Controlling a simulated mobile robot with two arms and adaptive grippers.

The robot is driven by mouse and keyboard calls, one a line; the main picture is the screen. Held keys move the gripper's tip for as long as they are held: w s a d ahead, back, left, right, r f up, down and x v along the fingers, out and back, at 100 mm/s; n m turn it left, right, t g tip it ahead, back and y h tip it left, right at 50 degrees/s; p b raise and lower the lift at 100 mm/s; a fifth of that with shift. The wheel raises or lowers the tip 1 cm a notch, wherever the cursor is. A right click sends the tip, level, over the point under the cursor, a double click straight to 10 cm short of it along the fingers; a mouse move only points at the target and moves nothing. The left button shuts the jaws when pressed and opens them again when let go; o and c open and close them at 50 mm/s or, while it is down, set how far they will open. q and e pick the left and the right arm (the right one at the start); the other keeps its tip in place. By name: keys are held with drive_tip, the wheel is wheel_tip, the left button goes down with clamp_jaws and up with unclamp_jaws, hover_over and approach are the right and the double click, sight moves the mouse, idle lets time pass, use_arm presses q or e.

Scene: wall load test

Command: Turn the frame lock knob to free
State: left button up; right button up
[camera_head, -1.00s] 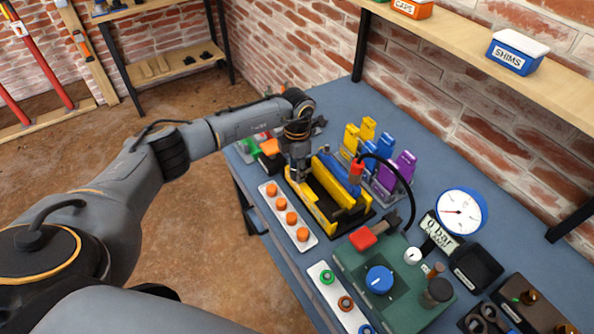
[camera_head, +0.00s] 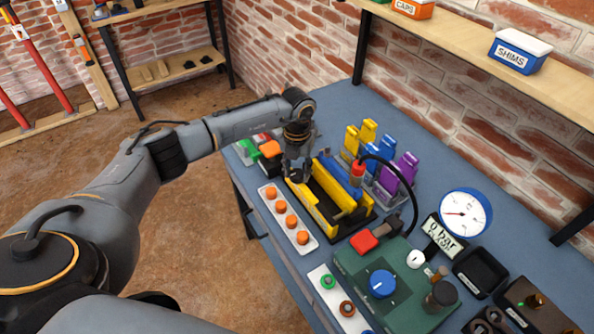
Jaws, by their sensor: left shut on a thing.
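The yellow frame (camera_head: 323,216) with a black base and a blue cylinder (camera_head: 338,178) stands on the blue bench. My left gripper (camera_head: 295,174) points down at the frame's far left end. It is shut on the frame lock knob, which is mostly hidden by the fingers; its setting cannot be read. My right gripper is not in view.
A white strip with several orange knobs (camera_head: 281,207) lies in front of the frame. Yellow, blue and purple blocks (camera_head: 402,171) stand behind it. A green pump unit (camera_head: 360,272) with a blue knob (camera_head: 382,284), hose (camera_head: 413,205) and gauge (camera_head: 466,212) is nearer.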

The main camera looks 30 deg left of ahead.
sight(297, 174)
use_arm(q)
drive_tip(key=shift+s+f+n, duration=0.1)
drive_tip(key=shift+n, duration=0.5)
drive_tip(key=o, duration=1.2)
drive_tip(key=shift+r, duration=0.55)
wheel_tip(297, 174, up, 11)
drive_tip(key=shift+f, duration=0.15)
